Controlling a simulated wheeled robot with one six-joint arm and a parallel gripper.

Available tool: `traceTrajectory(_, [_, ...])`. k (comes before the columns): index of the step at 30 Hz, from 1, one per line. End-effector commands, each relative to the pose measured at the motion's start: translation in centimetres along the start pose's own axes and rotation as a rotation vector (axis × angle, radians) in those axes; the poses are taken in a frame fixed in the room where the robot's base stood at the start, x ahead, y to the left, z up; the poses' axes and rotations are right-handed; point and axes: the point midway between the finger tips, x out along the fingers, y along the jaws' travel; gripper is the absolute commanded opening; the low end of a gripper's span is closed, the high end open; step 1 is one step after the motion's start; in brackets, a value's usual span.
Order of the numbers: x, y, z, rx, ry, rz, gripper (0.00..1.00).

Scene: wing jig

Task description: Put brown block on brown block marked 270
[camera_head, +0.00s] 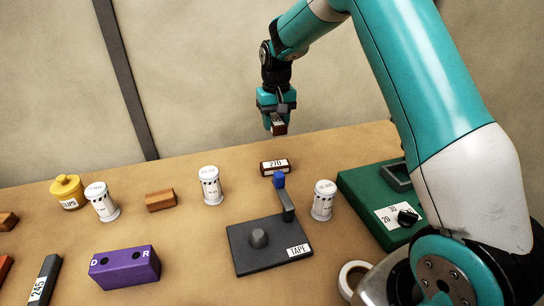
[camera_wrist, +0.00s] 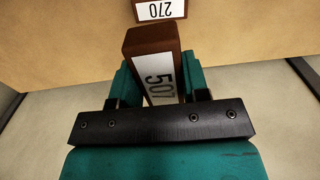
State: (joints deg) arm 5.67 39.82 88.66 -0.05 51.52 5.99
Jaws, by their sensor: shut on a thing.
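A brown block marked 270 (camera_head: 275,167) lies on the table near its far edge, label facing front. In the wrist view it shows at the top edge (camera_wrist: 160,10), partly cut off. My gripper (camera_head: 277,110) is shut on a brown block (camera_head: 279,128). In the wrist view this held block (camera_wrist: 150,40) carries a white label that seems to read 507, partly hidden by the jaws. The held block is in the air above the table, apart from the block marked 270.
A grey tape stand (camera_head: 255,262) with a blue-topped post (camera_head: 279,180) is just in front of the 270 block. White canisters (camera_head: 210,186) (camera_head: 323,200) stand to either side. An orange-brown block (camera_head: 160,200), purple block (camera_head: 125,268) and green box (camera_head: 360,190) are also on the table.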

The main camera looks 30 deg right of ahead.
Motion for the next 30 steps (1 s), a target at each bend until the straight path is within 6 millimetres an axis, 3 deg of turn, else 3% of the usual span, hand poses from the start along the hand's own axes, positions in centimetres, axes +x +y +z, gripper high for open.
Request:
traceTrajectory(3, [3.2,-0.1,0.1,-0.001,-0.007,0.001,0.18])
traceTrajectory(9, [7.0,-0.1,0.1,-0.002,-0.002,0.000,0.18])
traceTrajectory(14, [8.4,-0.2,0.0,-0.003,-0.001,0.000,0.18])
traceTrajectory(21, [11.8,-0.2,0.0,-0.003,-0.001,0.000,0.18])
traceTrajectory(30, [12.2,-0.2,0.0,-0.003,0.001,0.000,0.18])
